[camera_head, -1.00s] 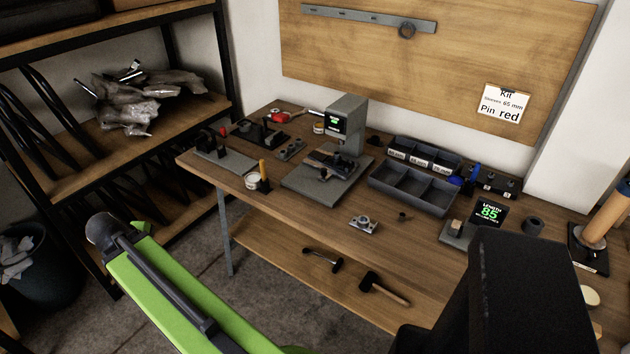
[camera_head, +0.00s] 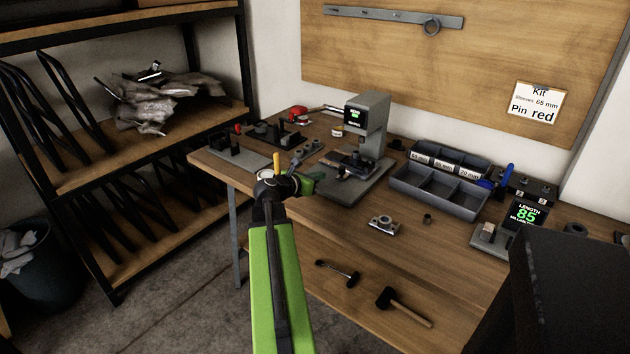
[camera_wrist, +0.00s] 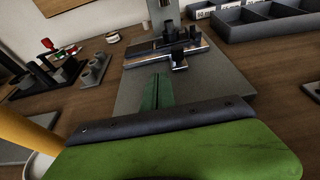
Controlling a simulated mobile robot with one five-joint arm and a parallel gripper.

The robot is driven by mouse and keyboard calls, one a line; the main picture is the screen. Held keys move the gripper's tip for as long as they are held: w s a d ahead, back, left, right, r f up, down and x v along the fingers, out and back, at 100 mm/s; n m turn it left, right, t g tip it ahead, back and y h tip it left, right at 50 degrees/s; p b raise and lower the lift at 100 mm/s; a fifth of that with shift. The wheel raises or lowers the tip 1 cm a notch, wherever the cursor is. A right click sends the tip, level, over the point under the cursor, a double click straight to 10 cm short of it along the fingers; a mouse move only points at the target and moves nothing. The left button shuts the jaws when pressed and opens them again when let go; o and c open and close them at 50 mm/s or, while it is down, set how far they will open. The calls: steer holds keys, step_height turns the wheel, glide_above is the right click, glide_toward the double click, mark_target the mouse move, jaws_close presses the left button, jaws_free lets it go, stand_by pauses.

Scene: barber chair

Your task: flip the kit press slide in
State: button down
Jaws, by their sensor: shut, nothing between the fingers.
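The kit press (camera_head: 368,125) is a grey upright machine with a small lit screen, standing on a flat grey base plate (camera_head: 335,188) on the workbench. Its slide (camera_head: 352,163), a dark and silver crosswise part with dark knobs on it, sits low at the front of the press. The slide also shows at the top of the wrist view (camera_wrist: 168,52). My gripper (camera_head: 318,177) has green fingers and is shut and empty. In the wrist view its fingertips (camera_wrist: 158,84) point toward the slide over the base plate, apart from the slide in the picture.
A yellow-handled tool (camera_wrist: 28,132) stands close at the left of my gripper. Dark fixtures (camera_head: 240,155) fill the bench's left end. A compartment tray (camera_head: 440,200) stands right of the press.

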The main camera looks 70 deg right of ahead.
glide_toward(342, 164)
steer(key=d+f, duration=0.1)
steer(key=d+f+b, duration=0.1)
steer(key=d, duration=0.1)
steer(key=shift+s, duration=0.35)
steer(key=shift+s+d, duration=0.15)
steer(key=shift+d, duration=0.25)
steer(key=d, duration=0.2)
steer(key=s+d, duration=0.1)
steer(key=d, duration=0.1)
steer(key=shift+a, duration=0.1)
steer(key=shift+a, duration=0.4)
steer(key=p+v, duration=0.1)
steer(key=v, duration=0.3)
steer(key=p+v, duration=0.1)
steer(key=v, duration=0.4)
steer(key=p+v, duration=0.1)
steer(key=v, duration=0.3)
steer(key=shift+w+a+f, duration=0.15)
steer(key=shift+a+f, duration=0.1)
steer(key=shift+f, duration=0.05)
